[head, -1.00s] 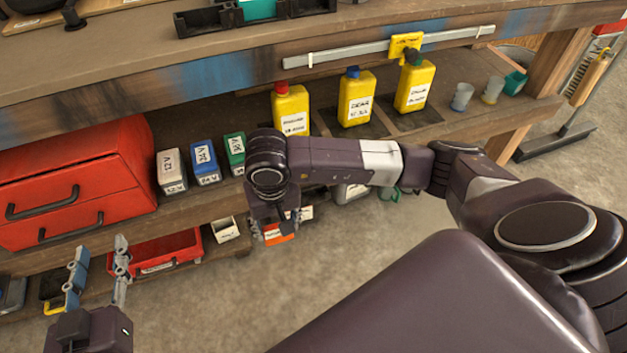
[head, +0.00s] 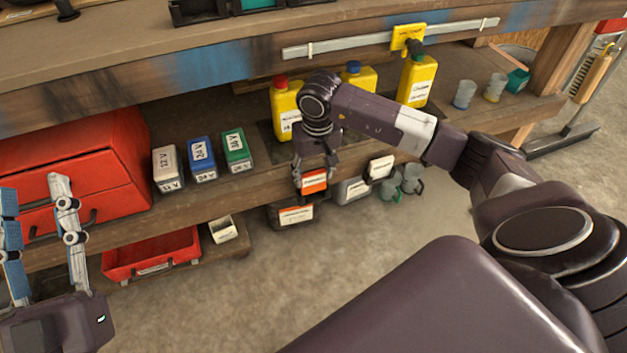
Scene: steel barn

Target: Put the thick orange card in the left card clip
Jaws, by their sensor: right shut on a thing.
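The thick orange card (head: 314,180) is upright, with a white label strip, at the front edge of the lower shelf. My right gripper (head: 316,168) comes down on it from above and is shut on it. The left card clip is mostly hidden behind the card and fingers. Dark parts show beside the card, but I cannot tell whether it sits in the clip. A white card (head: 381,167) stands in a dark clip further right. My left gripper (head: 36,215) is open and empty at the far left.
Below the card is a dark bin (head: 296,215) with a label, and a grey bin (head: 352,190) beside it. Yellow bottles (head: 417,82) stand on the shelf behind my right arm. A red tray (head: 150,255) and red toolbox (head: 75,165) are on the left.

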